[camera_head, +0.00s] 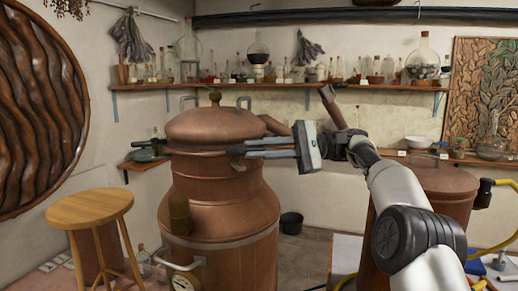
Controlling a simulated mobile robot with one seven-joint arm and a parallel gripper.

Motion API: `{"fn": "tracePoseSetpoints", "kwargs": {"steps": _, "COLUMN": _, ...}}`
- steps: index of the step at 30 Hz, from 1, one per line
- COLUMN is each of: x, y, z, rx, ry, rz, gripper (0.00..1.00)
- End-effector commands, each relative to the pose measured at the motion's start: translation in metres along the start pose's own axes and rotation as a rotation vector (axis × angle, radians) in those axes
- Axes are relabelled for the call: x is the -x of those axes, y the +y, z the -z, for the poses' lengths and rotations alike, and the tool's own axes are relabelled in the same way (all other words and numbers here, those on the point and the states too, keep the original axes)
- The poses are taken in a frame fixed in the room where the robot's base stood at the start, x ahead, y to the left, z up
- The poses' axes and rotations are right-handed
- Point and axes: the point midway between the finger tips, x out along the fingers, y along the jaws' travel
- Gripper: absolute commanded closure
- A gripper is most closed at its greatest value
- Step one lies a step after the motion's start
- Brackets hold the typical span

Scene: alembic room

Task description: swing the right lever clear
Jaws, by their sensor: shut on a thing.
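A large copper still (218,205) stands at the centre left with its domed lid (212,125) on. A clamp band (200,153) runs round it just under the lid. My gripper (244,149) comes in from the right, with its fingers pointing left at the band's right side. The fingers are shut on the right lever, which they and the gripper body hide almost wholly. At the band's left end a dark piece (157,146) sticks out, perhaps the other lever.
A wooden stool (88,208) stands at the left. A second copper vessel (436,185) is behind my arm at the right. Wall shelves (280,86) full of glassware run along the back. A dark bucket (291,223) stands on the floor behind the still.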

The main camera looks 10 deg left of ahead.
Motion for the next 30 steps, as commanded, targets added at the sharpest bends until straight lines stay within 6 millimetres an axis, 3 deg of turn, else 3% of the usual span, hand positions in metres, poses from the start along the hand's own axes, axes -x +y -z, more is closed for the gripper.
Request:
{"fn": "tracePoseSetpoints", "kwargs": {"steps": 20, "x": -0.0012, "y": -0.0008, "z": 0.0005, "rx": 0.000, "ry": -0.022, "rz": -0.014, "gripper": 1.00}}
{"fn": "tracePoseSetpoints", "kwargs": {"steps": 21, "x": -0.0012, "y": -0.0009, "z": 0.0005, "rx": 0.000, "ry": -0.022, "rz": -0.014, "gripper": 0.84}}
{"fn": "tracePoseSetpoints", "kwargs": {"steps": 24, "x": -0.0012, "y": -0.0009, "z": 0.0005, "rx": 0.000, "ry": -0.022, "rz": -0.014, "gripper": 0.69}}
{"fn": "tracePoseSetpoints", "kwargs": {"steps": 30, "x": -0.0009, "y": -0.0008, "z": 0.0007, "rx": 0.000, "ry": -0.021, "rz": -0.014, "gripper": 0.69}}
